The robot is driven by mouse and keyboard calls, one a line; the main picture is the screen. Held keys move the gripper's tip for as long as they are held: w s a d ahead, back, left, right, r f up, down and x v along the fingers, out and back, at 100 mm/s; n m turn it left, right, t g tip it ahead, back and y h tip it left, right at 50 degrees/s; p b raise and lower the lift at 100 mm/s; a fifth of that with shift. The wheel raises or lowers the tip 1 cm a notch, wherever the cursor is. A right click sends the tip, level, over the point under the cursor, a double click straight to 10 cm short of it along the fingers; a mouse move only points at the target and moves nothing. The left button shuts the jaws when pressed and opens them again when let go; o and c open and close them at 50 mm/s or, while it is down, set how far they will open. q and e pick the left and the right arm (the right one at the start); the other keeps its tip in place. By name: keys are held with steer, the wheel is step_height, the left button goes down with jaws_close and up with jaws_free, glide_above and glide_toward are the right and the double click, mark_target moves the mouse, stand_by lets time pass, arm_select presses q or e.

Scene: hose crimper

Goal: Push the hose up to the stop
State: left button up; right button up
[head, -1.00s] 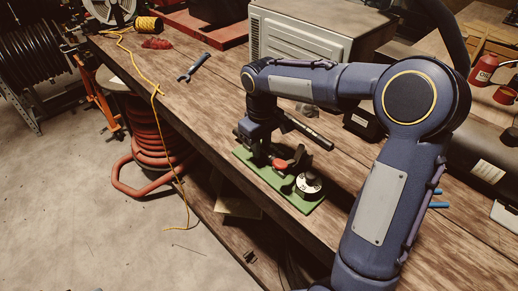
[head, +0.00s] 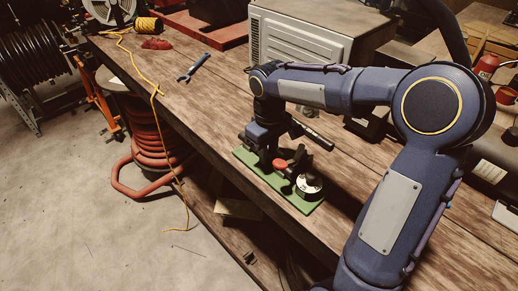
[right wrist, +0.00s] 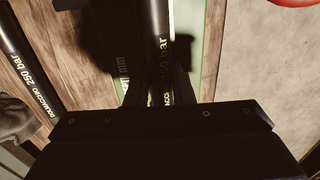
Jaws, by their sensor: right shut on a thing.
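The hose (right wrist: 160,30) is a black tube with yellow "250 bar" lettering. In the right wrist view it runs upward from between my right gripper's fingers (right wrist: 160,92). My right gripper (head: 264,157) is shut on it, low over the crimper's green base plate (head: 243,155). The crimper has a red part (head: 280,163) and a round black-and-pale dial (head: 309,188) at the near end. The hose's front end and the stop are hidden in dark parts, so I cannot tell whether they touch. My left gripper is out of view.
Another black hose (head: 318,138) lies on the bench beside the crimper and shows in the right wrist view (right wrist: 22,65). A wrench (head: 193,67) and yellow cord (head: 140,68) lie farther left. A grey metal box (head: 300,45) stands behind. The bench's front edge is close to the plate.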

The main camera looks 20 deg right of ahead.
steer(key=shift+s+d, duration=0.2)
steer(key=shift+s, duration=0.35)
stand_by(0.4)
steer(key=o, duration=1.7)
steer(key=shift+r+p, duration=3.95)
steer(key=shift+r, duration=0.6)
steer(key=shift+a+f, duration=0.1)
